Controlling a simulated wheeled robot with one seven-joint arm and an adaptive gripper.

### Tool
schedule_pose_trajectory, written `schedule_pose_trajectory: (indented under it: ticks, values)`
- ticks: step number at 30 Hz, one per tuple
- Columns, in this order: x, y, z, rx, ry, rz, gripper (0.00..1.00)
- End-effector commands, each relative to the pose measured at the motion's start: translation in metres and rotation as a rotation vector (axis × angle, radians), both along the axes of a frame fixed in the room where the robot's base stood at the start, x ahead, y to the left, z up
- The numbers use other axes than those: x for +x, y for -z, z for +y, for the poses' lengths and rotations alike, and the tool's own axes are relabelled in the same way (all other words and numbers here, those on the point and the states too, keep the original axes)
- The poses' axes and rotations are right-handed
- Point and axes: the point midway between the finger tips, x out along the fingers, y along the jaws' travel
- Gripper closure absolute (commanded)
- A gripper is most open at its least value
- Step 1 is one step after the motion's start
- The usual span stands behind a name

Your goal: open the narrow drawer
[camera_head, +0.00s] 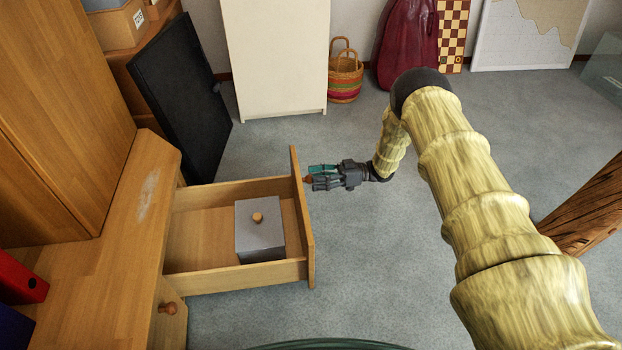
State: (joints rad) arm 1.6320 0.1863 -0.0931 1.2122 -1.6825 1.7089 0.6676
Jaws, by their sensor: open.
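A wooden drawer (235,276) stands pulled out of the wooden cabinet (105,275) at the left. Its front panel (299,225) faces right. Inside it sits a grey box (260,232) with a small wooden knob on top. My gripper (313,178) is at the outer face of the drawer front, near its far end. It is open, with its fingers pointing left beside a small orange-brown knob (307,180). The fingertips partly hide the knob, and I cannot tell whether they touch it.
A dark panel (182,95) leans behind the drawer. A white cabinet (275,60), a striped basket (345,75) and a dark red bag (407,40) stand at the back. A wooden beam (590,210) is at right. Grey carpet beside the drawer is clear.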

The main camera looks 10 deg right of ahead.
Motion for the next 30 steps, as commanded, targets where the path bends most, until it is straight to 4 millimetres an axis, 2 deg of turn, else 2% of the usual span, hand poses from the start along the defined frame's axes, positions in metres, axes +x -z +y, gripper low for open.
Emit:
schedule_pose_trajectory:
  ticks: [9, 15, 21, 30]
  values:
    - [-0.002, 0.001, -0.059, -0.001, 0.000, -0.001, 0.49]
    - [-0.002, 0.000, -0.084, 0.000, 0.000, 0.000, 0.49]
    - [-0.003, 0.001, -0.093, 0.000, 0.000, 0.001, 0.49]
    - [-0.003, 0.000, -0.093, 0.000, -0.001, 0.000, 0.49]
